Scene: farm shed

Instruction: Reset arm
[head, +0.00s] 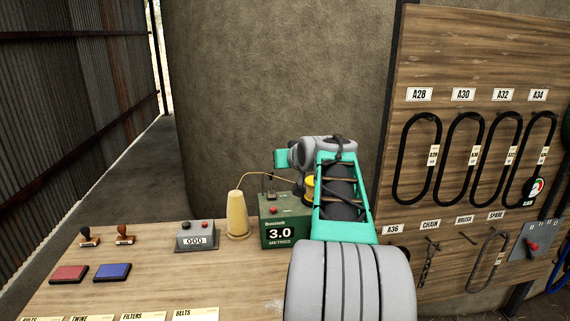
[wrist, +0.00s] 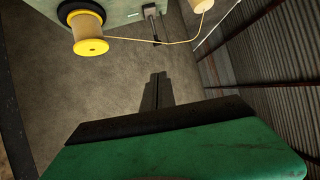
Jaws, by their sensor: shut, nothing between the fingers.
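My arm (head: 340,190), teal and grey, reaches forward over the right end of the workbench in the head view, and it hides my gripper there. In the wrist view my gripper (wrist: 157,80) shows as two dark fingers pressed together, with nothing between them. The fingers point at bare wall and touch nothing that I can see. A green measuring box (head: 283,228) reading 3.0 METRES stands just left of my arm. Its yellow spool (wrist: 87,34) is at the upper left of the wrist view, apart from the fingers.
A twine cone (head: 237,214) stands left of the box, its strand running to the spool. A grey counter (head: 196,236) reading 000, two stamps (head: 124,234) and red (head: 69,273) and blue (head: 112,272) ink pads lie farther left. Belts hang on a wooden board (head: 480,55) at right.

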